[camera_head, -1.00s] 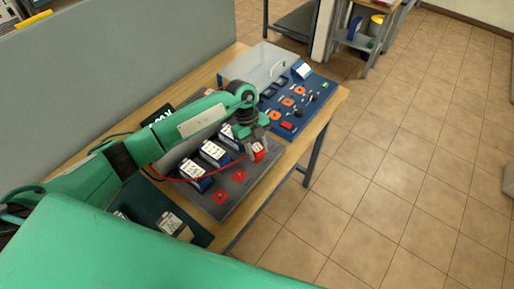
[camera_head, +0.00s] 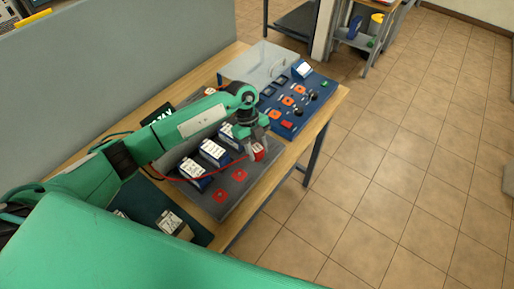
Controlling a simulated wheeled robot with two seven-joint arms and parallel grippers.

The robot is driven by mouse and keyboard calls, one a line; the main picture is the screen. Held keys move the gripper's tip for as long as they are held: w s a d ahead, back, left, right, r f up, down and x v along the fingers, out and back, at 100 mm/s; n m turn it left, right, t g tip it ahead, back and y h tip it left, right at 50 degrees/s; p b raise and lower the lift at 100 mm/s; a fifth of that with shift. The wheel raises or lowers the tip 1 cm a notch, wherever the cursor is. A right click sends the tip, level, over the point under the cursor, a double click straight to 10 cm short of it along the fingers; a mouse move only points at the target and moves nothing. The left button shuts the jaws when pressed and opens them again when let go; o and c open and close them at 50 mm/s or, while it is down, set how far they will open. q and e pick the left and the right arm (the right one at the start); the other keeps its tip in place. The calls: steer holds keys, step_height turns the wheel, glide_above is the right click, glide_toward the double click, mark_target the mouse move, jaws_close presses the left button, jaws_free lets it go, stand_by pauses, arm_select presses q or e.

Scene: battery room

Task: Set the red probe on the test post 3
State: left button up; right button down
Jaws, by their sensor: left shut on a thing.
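My left gripper (camera_head: 256,147) is shut on the red probe (camera_head: 258,153) over the right end of the dark grey board (camera_head: 223,208). A thin red cable runs to the probe from the left. Two red square test posts (camera_head: 239,175) show on the board, nearer the front left. The spot under the probe is hidden, so I cannot tell whether the probe touches a post. Several blue-sided battery blocks with white labels (camera_head: 213,152) stand in a row behind the posts. My right gripper is not in view.
A blue panel (camera_head: 310,103) with orange sockets and knobs lies to the right of the board, with a clear-lidded box (camera_head: 258,62) behind it. A dark green mat (camera_head: 147,203) lies at the left. A grey partition (camera_head: 120,62) stands behind the wooden bench (camera_head: 335,103).

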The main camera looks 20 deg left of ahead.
arm_select(q)
steer(key=shift+f, duration=0.2)
steer(key=o, duration=0.7)
steer(key=p+v, duration=0.6)
steer(key=v, duration=0.5)
stand_by(0.6)
